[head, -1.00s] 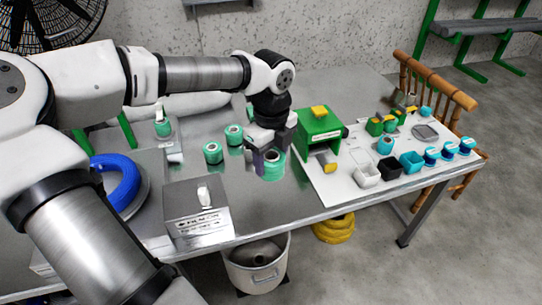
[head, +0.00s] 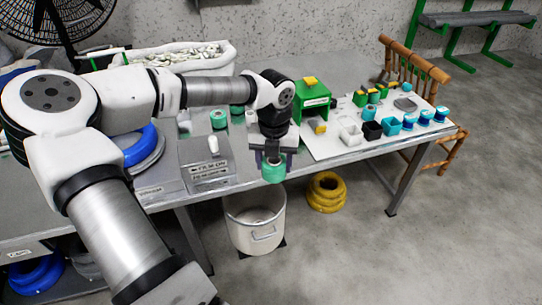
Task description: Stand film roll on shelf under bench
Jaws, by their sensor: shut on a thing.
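My gripper (head: 272,157) is shut on a green film roll (head: 273,173). It holds the roll upright by its upper part, in front of the bench's front edge and above the floor. The metal bench (head: 340,150) runs across the view. Under its left end, a low shelf (head: 75,287) shows only in part behind my arm. Blue coils (head: 35,278) lie there. Other green rolls, one of them (head: 218,118) left of my gripper, stand on the bench top.
A white bucket (head: 254,225) stands on the floor below the held roll, with yellow coils (head: 325,192) to its right. A grey labelled box (head: 205,165) sits near the bench's front edge. A bamboo chair (head: 445,150) is at the right end. Floor in front is clear.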

